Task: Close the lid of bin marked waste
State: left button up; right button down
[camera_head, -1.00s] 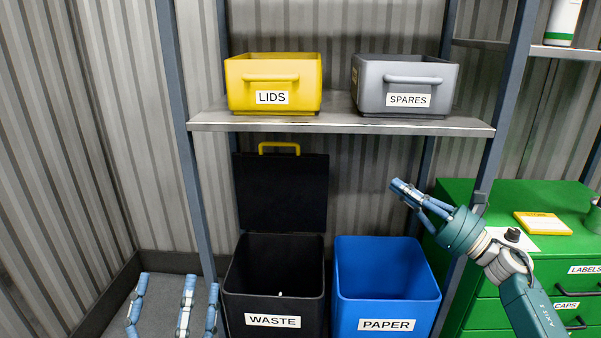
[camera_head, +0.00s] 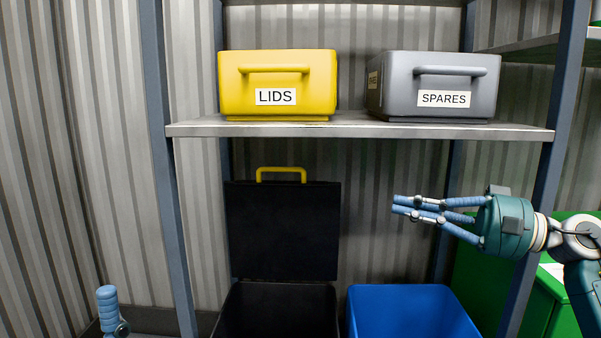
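The black waste bin (camera_head: 275,312) stands on the floor below the shelf, its lower part and label cut off by the bottom edge. Its lid (camera_head: 282,230) stands upright and open behind the bin, with a yellow handle (camera_head: 281,174) on top. My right gripper (camera_head: 395,204) is to the right of the lid, above the blue bin. It points left, apart from the lid, its fingertips close together with nothing seen between them. Only a finger of my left gripper (camera_head: 108,308) shows at the bottom left; the rest is out of view.
A blue bin (camera_head: 412,310) stands right of the waste bin. A shelf (camera_head: 350,127) above the lid holds a yellow LIDS box (camera_head: 277,82) and a grey SPARES box (camera_head: 440,85). Shelf posts flank the bins. Green drawers (camera_head: 545,300) stand at the right.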

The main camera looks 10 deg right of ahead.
aim_at(277, 230)
jog(key=i, duration=1.1)
